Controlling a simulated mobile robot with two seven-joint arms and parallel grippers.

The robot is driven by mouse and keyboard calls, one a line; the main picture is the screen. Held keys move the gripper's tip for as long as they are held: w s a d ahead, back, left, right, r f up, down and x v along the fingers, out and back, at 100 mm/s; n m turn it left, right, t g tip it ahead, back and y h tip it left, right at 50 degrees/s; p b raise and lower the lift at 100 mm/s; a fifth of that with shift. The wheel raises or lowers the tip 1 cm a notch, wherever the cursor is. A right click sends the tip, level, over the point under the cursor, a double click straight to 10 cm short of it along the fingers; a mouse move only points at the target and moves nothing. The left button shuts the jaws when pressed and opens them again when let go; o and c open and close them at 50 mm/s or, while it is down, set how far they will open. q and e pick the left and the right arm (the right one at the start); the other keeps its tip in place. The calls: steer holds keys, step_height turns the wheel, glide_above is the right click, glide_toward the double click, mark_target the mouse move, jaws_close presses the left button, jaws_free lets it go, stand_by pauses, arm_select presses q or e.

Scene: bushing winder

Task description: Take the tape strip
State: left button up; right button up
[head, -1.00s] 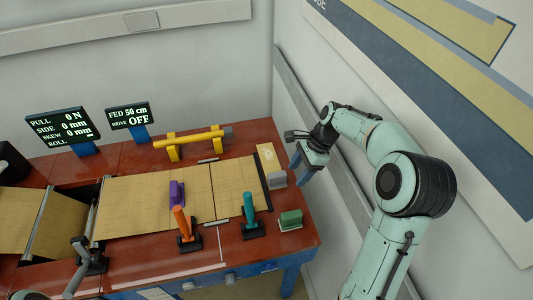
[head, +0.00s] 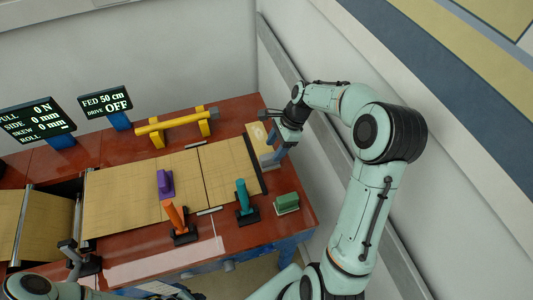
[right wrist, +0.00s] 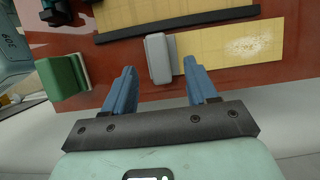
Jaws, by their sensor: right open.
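A pale tan strip with a whitish patch, which looks like the tape strip (head: 256,138), lies at the table's right end, beyond the black bar. In the right wrist view the strip (right wrist: 235,52) lies flat, with a grey block (right wrist: 159,58) at its left end. My right gripper (head: 276,149) is over that end of the table, its blue fingers partly hiding the strip and block. In the wrist view the gripper (right wrist: 161,88) is open and empty. The grey block is ahead of the gap; the strip reaches past the right finger. My left gripper is not visible.
A green block (head: 286,203), a teal-handled clamp (head: 242,196) and an orange-handled clamp (head: 177,217) stand along the near side. A purple block (head: 164,183) rests on the tan sheet (head: 125,200). A yellow bar (head: 177,125) stands behind. The wall is close on the right.

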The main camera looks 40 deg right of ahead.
mark_target(270, 155)
steer(key=x, duration=0.5)
steer(key=shift+a+f, duration=0.1)
steer(key=c, duration=1.1)
steer(key=shift+o, duration=0.2)
steer(key=shift+r, duration=0.2)
